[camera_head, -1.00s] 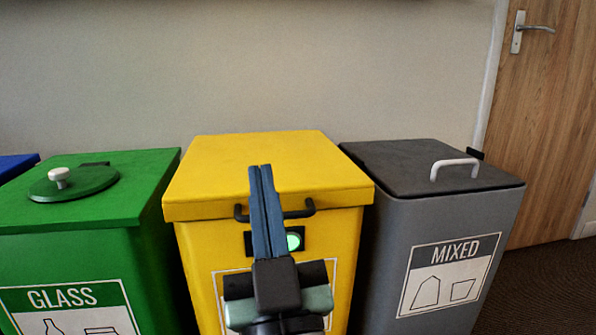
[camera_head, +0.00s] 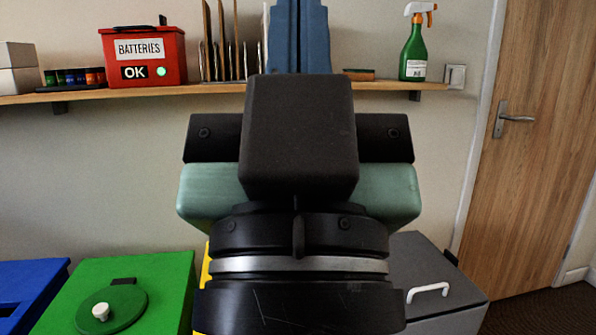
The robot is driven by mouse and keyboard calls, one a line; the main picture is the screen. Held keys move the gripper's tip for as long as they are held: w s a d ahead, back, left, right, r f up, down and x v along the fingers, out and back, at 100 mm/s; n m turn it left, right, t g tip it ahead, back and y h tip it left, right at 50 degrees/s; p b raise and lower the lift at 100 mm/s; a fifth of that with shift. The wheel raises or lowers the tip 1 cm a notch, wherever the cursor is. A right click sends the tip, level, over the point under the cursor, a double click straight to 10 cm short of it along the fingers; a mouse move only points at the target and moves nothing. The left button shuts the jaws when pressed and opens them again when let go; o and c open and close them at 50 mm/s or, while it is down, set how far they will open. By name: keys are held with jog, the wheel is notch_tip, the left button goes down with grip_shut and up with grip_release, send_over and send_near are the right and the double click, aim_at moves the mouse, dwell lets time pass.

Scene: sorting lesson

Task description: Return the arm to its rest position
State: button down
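My gripper (camera_head: 298,20) stands large and upright in the middle of the head view, close to the camera. Its two blue fingers point up and lie side by side, with nothing seen between them. The fingertips run to the top edge of the view. My gripper's dark body and green sides hide most of the yellow bin (camera_head: 204,268) and part of the wall shelf behind it.
A wooden shelf (camera_head: 210,94) carries a red batteries box (camera_head: 150,62), upright boards and a green spray bottle (camera_head: 412,52). Below stand a blue bin (camera_head: 30,285), a green bin (camera_head: 165,280) and a grey bin (camera_head: 440,265). A wooden door (camera_head: 540,150) is at right.

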notch_tip(320, 180, up, 30)
jog(key=p, duration=2.8)
jog(key=shift+r, duration=0.15)
